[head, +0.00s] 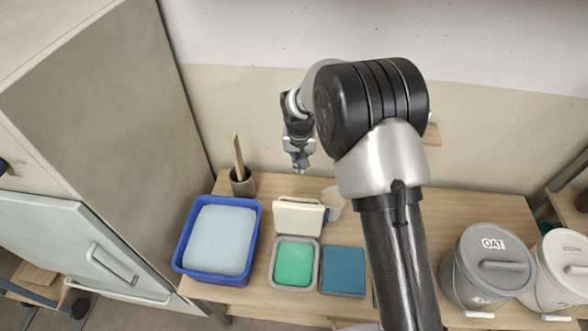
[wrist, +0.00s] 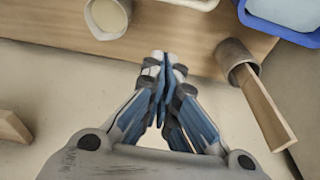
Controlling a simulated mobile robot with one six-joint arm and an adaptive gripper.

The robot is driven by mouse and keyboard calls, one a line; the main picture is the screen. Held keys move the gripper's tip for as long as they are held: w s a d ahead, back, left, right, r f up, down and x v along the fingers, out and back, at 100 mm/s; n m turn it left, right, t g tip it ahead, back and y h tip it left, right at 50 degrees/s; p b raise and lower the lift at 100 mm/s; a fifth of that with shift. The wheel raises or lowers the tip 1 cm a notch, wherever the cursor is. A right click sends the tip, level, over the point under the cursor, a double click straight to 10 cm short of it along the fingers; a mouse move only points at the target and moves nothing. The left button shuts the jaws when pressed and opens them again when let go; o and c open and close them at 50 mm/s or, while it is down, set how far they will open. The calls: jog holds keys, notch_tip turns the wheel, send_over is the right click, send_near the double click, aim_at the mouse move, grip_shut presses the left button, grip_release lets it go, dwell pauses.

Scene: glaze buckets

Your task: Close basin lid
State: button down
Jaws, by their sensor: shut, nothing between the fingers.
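A small grey basin (head: 271,270) holding green glaze (head: 294,264) stands near the table's front edge in the head view. Its cream lid (head: 298,217) is open, standing up at the basin's back edge and leaning back. My gripper (head: 300,168) is in the air above and behind the lid, pointing down, apart from it. In the wrist view my gripper (wrist: 162,58) is shut and empty. A pale edge (wrist: 190,3) at the top of the wrist view is probably the lid, mostly cut off.
A blue tub (head: 188,264) stands left of the basin, a teal block (head: 343,270) right. A pot with a wooden tool (head: 242,184) and a cream cup (head: 334,202) stand behind. Lidded buckets (head: 487,268) stand right. A wall rises behind the table.

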notch_tip(320, 180, down, 9)
jog(key=s+b, duration=0.2)
jog(key=b, duration=0.1)
jog(key=shift+f, duration=0.2)
jog(key=shift+s, duration=0.15)
dwell(0.4)
